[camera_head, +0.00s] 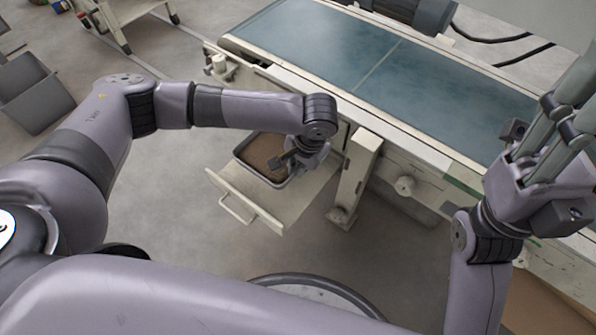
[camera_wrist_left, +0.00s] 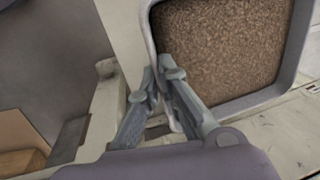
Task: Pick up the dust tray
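The dust tray (camera_head: 243,159) is a grey, rounded rectangular tray of brown granules. It sits in a pulled-out beige drawer (camera_head: 236,183) below the conveyor in the head view. In the left wrist view, the dust tray (camera_wrist_left: 297,60) fills the upper right.
The conveyor (camera_head: 330,45) with a blue-green belt runs above and behind the drawer. A beige support leg (camera_head: 357,180) stands close to the drawer's right. A grey bin (camera_head: 35,95) is at the far left. Grey floor is clear left of the drawer.

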